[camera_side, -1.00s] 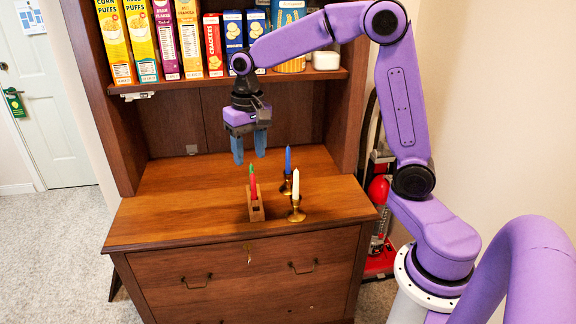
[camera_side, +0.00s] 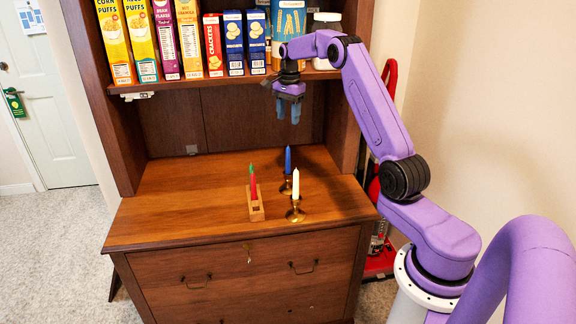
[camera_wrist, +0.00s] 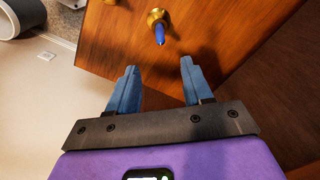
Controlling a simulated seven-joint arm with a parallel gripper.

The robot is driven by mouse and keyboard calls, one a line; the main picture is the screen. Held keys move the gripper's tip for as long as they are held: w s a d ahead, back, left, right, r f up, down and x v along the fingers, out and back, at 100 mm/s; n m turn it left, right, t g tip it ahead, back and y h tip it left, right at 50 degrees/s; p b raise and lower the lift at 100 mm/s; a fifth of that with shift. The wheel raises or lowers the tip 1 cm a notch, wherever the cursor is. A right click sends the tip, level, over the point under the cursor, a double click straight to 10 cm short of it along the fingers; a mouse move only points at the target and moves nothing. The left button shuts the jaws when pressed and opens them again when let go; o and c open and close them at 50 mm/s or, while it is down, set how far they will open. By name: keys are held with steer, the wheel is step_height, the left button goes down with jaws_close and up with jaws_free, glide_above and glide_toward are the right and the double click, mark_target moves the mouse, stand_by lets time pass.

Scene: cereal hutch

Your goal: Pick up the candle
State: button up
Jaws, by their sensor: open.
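A blue candle (camera_side: 288,159) is in a brass holder (camera_side: 287,188). A white candle (camera_side: 296,184) is in a brass holder (camera_side: 295,215) in front of it. My gripper (camera_side: 288,120) is open and empty, pointing down above the blue candle. In the wrist view, the blue candle (camera_wrist: 159,34) lies ahead of the gap between my open fingers (camera_wrist: 158,68). A bit of brass (camera_wrist: 110,2) shows at the top edge.
A shelf (camera_side: 230,82) with cereal boxes, cracker boxes and a jar (camera_side: 326,38) runs above the counter, close to my gripper. The hutch's right side wall (camera_side: 348,115) is near my arm. The left part of the counter (camera_side: 180,195) is clear.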

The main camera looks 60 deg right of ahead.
glide_toward(288, 157)
steer(key=f, duration=0.5)
steer(key=shift+w+d+f, duration=0.15)
steer(key=shift+w, duration=0.15)
steer(key=shift+d+f, duration=0.2)
steer(key=shift+f, duration=2.4)
steer(key=shift+c, duration=0.3)
jaws_close()
